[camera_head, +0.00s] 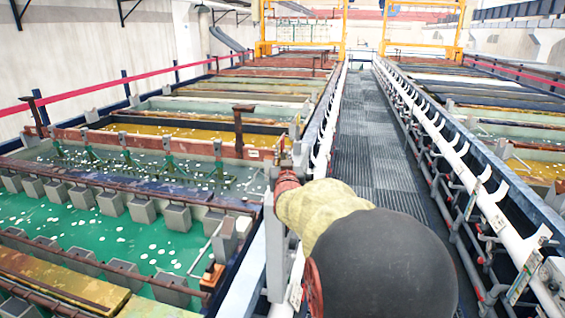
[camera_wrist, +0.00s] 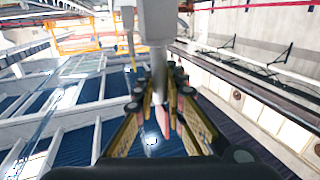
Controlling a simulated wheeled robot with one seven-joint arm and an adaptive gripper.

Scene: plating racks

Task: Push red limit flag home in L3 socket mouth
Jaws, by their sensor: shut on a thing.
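In the wrist view my gripper (camera_wrist: 162,80) has its two fingers closed in around a narrow pinkish-red piece (camera_wrist: 172,118), which looks like the red limit flag. Most of the flag is hidden between the fingers. A pale grey block with a grey stem (camera_wrist: 157,22) stands straight ahead of the fingertips, and its lower end reaches down between them. I cannot tell whether this is the L3 socket, or whether the flag touches it. In the head view my arm covers the gripper and flag, beside the walkway's left rail.
Tanks of green liquid (camera_head: 150,245) lie to the left, with hanging grey blocks and rusty bars. A grated walkway (camera_head: 375,140) runs down the middle. A white rail with cradles (camera_head: 455,160) and pipes lines its right side. Yellow gantry frames (camera_head: 300,45) stand far back.

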